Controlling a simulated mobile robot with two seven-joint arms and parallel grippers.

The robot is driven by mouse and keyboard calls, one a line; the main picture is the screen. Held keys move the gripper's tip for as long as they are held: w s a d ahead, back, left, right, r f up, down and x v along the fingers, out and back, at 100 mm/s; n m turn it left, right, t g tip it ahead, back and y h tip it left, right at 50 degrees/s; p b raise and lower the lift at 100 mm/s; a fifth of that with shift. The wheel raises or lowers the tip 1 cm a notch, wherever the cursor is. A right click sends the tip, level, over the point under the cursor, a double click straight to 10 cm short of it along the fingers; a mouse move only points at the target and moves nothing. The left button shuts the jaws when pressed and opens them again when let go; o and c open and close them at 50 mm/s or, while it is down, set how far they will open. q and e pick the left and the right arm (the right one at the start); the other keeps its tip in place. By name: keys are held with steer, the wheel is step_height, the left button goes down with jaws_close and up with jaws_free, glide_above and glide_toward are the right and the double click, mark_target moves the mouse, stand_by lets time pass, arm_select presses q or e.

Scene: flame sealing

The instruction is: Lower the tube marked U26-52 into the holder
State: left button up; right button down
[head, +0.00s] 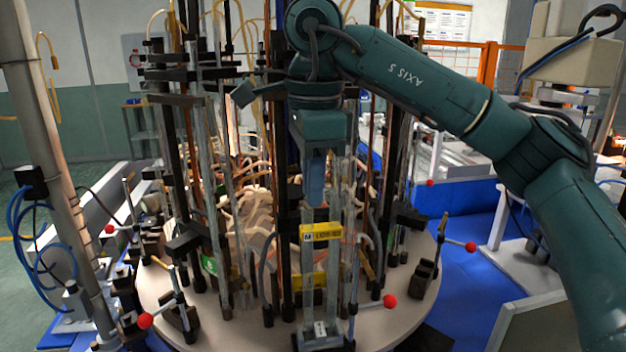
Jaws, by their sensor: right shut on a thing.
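My right gripper (317,192) points straight down in front of the round glass-tube machine, its jaws shut. Pale, clear glass (320,268) runs down just below the jaws, behind yellow labels; I take it as the held tube, but its outline blends with nearby glass. I cannot read the mark U26-52 on it. A dark holder (320,342) stands at the front edge of the round table, directly under the gripper. A small white tag (320,328) shows just above it. I cannot tell whether the tube's lower end touches the holder. My left gripper is out of view.
The round table (237,333) carries several upright rods, clamps and glass tubes close around the gripper. Red-knobbed levers (390,301) stick out along its rim. A yellow label (321,232) hangs below the jaws. Blue flooring (462,280) lies open to the right.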

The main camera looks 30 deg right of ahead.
steer(key=shift+f+b, duration=0.8)
steer(key=shift+f, duration=0.35)
steer(key=c, duration=1.3)
jaws_free()
steer(key=shift+r, duration=0.1)
steer(key=shift+r+p, duration=1.25)
steer(key=shift+p, duration=0.05)
steer(key=shift+r, duration=1)
steer(key=shift+r, duration=0.3)
steer(key=r, duration=1.2)
steer(key=shift+s+r, duration=0.25)
steer(key=shift+s, duration=0.15)
